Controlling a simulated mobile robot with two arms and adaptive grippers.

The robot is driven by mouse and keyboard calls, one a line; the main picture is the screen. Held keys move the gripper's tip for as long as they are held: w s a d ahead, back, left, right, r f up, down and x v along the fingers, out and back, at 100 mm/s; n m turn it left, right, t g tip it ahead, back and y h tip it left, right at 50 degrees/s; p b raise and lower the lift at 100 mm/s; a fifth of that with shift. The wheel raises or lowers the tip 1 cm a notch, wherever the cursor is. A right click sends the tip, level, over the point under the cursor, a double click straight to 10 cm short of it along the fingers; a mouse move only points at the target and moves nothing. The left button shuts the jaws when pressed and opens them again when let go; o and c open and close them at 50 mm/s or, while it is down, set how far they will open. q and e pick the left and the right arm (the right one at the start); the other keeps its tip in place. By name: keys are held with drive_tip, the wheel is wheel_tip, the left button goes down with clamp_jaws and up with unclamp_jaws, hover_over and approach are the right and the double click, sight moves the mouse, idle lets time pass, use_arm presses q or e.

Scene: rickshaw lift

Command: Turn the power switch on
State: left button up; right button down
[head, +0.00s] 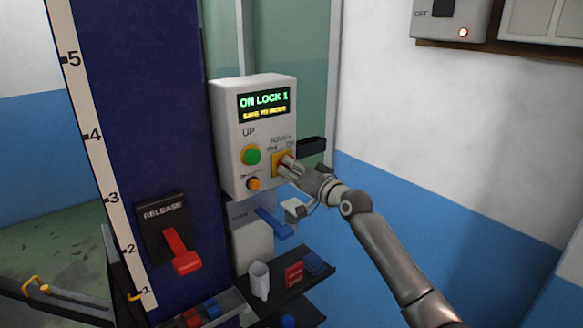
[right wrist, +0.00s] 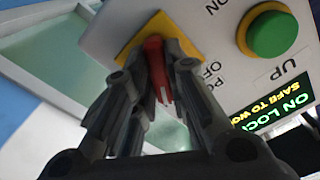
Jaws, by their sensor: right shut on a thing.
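The power switch is a red rotary handle (right wrist: 154,58) on a yellow square plate (head: 276,157), at the right of a white control box (head: 229,150). My right gripper (head: 286,167) reaches it from the right and is shut on the red handle. In the right wrist view, the fingers of my right gripper (right wrist: 155,66) stand on both sides of the handle, and the box appears upside down. ON and OFF labels show near the plate. The fingers hide part of the handle, so its exact angle is hard to tell. My left gripper is not in view.
The box has a green UP button (head: 251,155), an orange button (head: 253,184) and a lit display (head: 264,103) reading ON LOCK 1. A red RELEASE lever (head: 181,250) is on the blue post. Below are a blue lever (head: 275,223) and a shelf (head: 318,270) with a cup.

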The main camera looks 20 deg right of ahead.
drive_tip(key=shift+m, duration=0.6)
drive_tip(key=c, duration=1.4)
unclamp_jaws()
drive_tip(key=shift+c, duration=0.2)
drive_tip(key=v, duration=1.2)
